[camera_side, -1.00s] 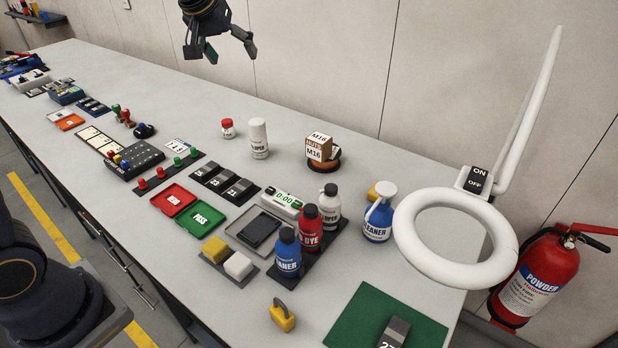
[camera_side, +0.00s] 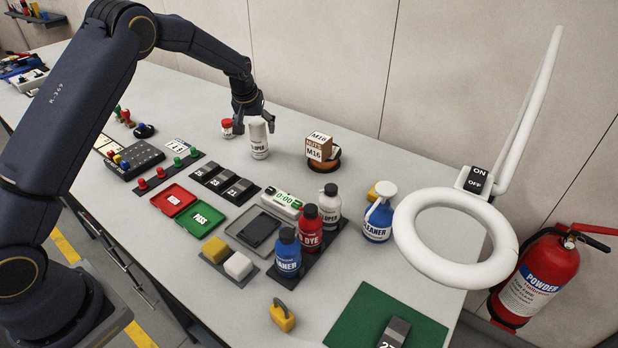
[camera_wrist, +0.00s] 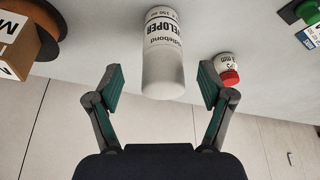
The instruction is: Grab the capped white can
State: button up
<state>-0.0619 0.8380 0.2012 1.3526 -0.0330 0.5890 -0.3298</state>
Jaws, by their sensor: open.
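The capped white can (camera_side: 259,143) stands upright on the bench behind the row of dark numbered blocks. In the wrist view the can (camera_wrist: 164,50), with dark "DEVELOPER" lettering, lies ahead of the gap between my fingers. My gripper (camera_side: 254,122) is down around the can's top in the side view. In the wrist view my gripper (camera_wrist: 157,88) is open, one finger to each side of the can's capped end. Clear gaps show between the can and both fingers there. A second white bottle (camera_side: 328,203) with a dark cap stands in a rack nearer the front.
A small red-capped jar (camera_side: 227,128) stands close to the left of the can, near a finger in the wrist view. A cardboard box (camera_side: 319,146) stands to the right. Dark numbered blocks (camera_side: 222,181) lie in front. The wall is behind.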

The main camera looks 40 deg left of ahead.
aim_at(258, 135)
jog(key=shift+a+x, duration=0.1)
jog(key=shift+x, duration=1.3)
jog(key=shift+a+x, duration=0.15)
jog(key=shift+x, duration=1.2)
jog(key=shift+r, duration=0.1)
jog(key=c, duration=1.3)
jog(key=shift+c, duration=0.3)
jog(key=shift+r, duration=0.1)
